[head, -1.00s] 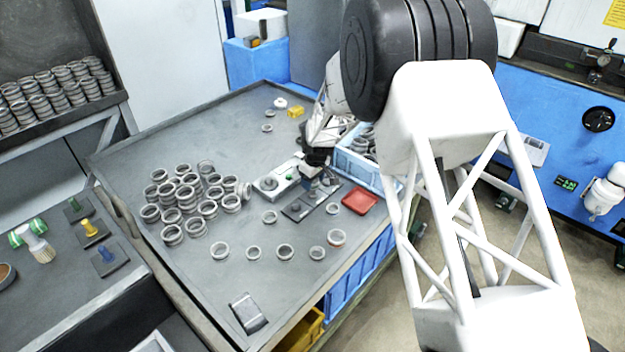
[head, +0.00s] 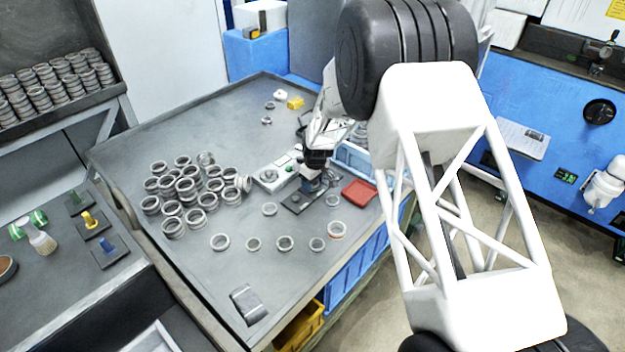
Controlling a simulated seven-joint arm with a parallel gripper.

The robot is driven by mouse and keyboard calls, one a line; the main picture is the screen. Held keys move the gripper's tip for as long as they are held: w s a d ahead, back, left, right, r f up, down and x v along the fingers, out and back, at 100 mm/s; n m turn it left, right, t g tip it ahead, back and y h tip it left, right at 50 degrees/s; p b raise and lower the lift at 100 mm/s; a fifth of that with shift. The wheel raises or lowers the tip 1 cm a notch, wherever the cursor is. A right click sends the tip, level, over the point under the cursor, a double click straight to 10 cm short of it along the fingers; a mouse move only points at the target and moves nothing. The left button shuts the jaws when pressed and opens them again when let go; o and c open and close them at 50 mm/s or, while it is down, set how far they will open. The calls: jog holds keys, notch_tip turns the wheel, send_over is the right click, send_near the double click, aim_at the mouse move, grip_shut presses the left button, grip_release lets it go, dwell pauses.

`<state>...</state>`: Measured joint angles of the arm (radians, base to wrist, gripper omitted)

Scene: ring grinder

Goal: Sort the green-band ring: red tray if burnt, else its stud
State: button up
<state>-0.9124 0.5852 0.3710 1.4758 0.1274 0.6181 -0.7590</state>
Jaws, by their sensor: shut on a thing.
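My gripper (head: 311,184) points down over a dark plate (head: 293,208) near the table's middle. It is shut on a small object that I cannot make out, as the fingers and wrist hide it. The red tray (head: 360,193) lies just right of the plate. A green stud (head: 75,199), a yellow stud (head: 90,219) and a blue stud (head: 106,245) stand on dark square bases on the left bench. Loose rings such as one ring (head: 285,243) lie in front of the plate. I cannot make out a green band on any ring.
A heap of grey rings (head: 184,186) lies left of my gripper. A pale boxed device (head: 271,178) is between them. A blue crate (head: 352,160) stands behind the red tray. A brush (head: 41,238) lies beside the studs.

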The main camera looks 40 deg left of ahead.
dwell(0.3)
jog(key=o, duration=1.1)
jog(key=shift+d+r, duration=0.15)
jog(key=shift+r, duration=1.1)
jog(key=shift+d+r, duration=0.2)
jog(key=shift+r, duration=1.1)
jog(key=shift+d+r, duration=0.15)
jog(key=shift+r, duration=1.1)
jog(key=shift+r, duration=0.1)
